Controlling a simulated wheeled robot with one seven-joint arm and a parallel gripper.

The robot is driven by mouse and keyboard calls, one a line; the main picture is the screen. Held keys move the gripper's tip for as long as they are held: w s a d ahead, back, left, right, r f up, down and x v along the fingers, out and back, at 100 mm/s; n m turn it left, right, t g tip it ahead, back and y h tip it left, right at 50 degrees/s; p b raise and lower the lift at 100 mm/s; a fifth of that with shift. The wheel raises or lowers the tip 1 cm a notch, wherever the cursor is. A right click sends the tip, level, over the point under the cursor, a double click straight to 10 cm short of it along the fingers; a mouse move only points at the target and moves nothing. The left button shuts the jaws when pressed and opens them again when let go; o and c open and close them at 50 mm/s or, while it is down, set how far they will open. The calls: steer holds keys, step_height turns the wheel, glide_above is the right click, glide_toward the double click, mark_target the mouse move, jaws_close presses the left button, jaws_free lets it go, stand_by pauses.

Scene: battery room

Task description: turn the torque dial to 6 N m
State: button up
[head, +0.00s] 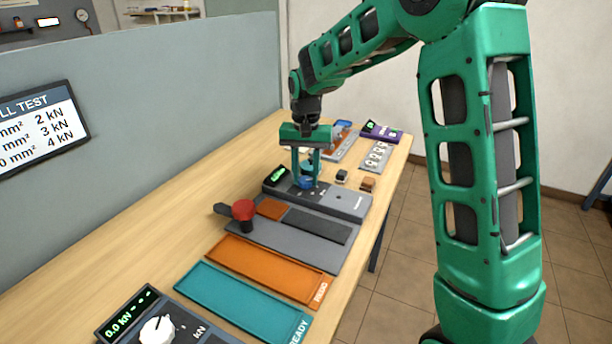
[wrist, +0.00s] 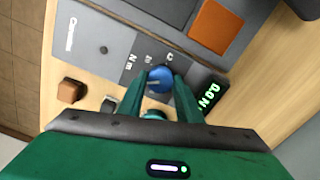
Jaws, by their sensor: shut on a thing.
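The torque dial (wrist: 160,79) is a blue round knob on a dark grey panel of a grey device, with printed marks beside it. It also shows in the head view (head: 306,182), partly covered by my fingers. My gripper (wrist: 160,84) is shut on the dial from above, with one green finger on each side; it also shows in the head view (head: 306,178). A small display (wrist: 208,95) next to the dial shows green characters that look like 0.0 N, partly cut off by a finger. The dial's pointer position cannot be told.
Orange (head: 268,270) and teal (head: 243,300) trays lie nearer. A white dial with a 0.0 kN display (head: 130,312) is at front left. Small brown (head: 367,184) and dark blocks lie beyond the device.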

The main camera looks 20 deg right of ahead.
mark_target(306, 179)
steer(key=n, duration=0.5)
steer(key=shift+w+r+n, duration=0.1)
steer(key=shift+n, duration=0.2)
steer(key=n, duration=0.5)
steer(key=shift+n, duration=0.3)
steer(key=shift+d, duration=0.1)
steer(key=o, duration=1)
steer(key=shift+o, duration=0.2)
step_height(306, 179, up, 11)
